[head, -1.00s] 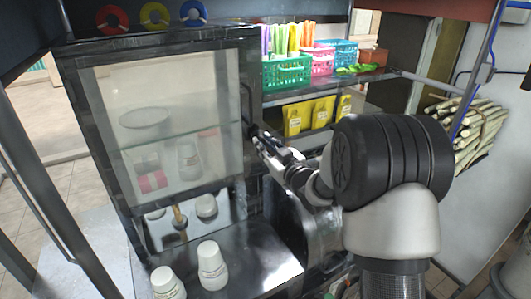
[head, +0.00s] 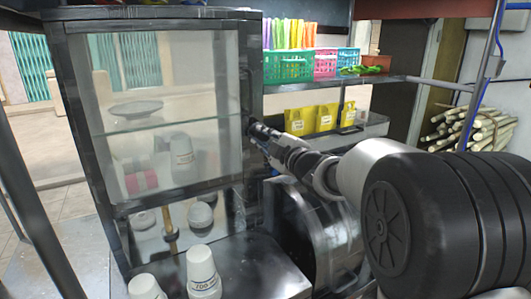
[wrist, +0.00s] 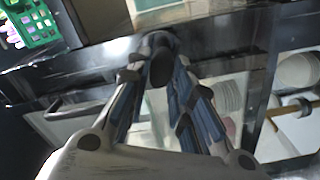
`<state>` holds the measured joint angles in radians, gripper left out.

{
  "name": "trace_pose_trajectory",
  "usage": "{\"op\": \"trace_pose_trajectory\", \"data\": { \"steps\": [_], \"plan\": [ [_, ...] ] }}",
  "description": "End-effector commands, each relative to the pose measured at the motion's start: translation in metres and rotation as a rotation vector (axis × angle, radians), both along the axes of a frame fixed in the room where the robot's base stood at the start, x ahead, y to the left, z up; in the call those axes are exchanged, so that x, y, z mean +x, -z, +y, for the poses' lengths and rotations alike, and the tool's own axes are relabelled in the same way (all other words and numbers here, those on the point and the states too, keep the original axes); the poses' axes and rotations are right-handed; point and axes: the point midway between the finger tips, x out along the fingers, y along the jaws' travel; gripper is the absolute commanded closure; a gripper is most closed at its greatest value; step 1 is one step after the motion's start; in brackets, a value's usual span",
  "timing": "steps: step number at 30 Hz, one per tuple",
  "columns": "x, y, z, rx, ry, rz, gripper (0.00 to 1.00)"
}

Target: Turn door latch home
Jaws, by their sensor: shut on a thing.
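The glass door (head: 170,75) of a dark-framed cabinet fills the left of the head view. It looks flush with the frame, though I cannot tell if it is fully shut. My gripper (head: 257,130) is at the cabinet's right edge, about halfway up the door, and its tips cover the latch there. In the wrist view, the dark rounded latch knob (wrist: 160,68) sits between the two fingers of my gripper (wrist: 163,75). The fingers are shut on it from both sides. The latch's base and exact angle are hard to see.
White cups (head: 204,272) stand on the metal counter below the door. A shelf to the right holds a green basket (head: 288,67), other baskets and yellow packets (head: 325,118). A round metal drum (head: 325,235) stands below my gripper. Cane stalks (head: 470,128) are stacked at far right.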

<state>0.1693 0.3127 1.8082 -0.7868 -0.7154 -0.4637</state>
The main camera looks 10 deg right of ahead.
Motion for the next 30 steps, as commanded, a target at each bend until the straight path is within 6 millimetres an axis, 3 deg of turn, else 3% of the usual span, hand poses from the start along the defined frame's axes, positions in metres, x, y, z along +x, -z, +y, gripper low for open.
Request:
{"op": "trace_pose_trajectory", "data": {
  "steps": [15,30],
  "plan": [
    [-0.0001,0.0033,0.0004,-0.361,0.001,-0.116,1.0],
    [-0.0001,0.0017,0.0005,-0.453,0.0,-0.147,1.0]
  ]
}}
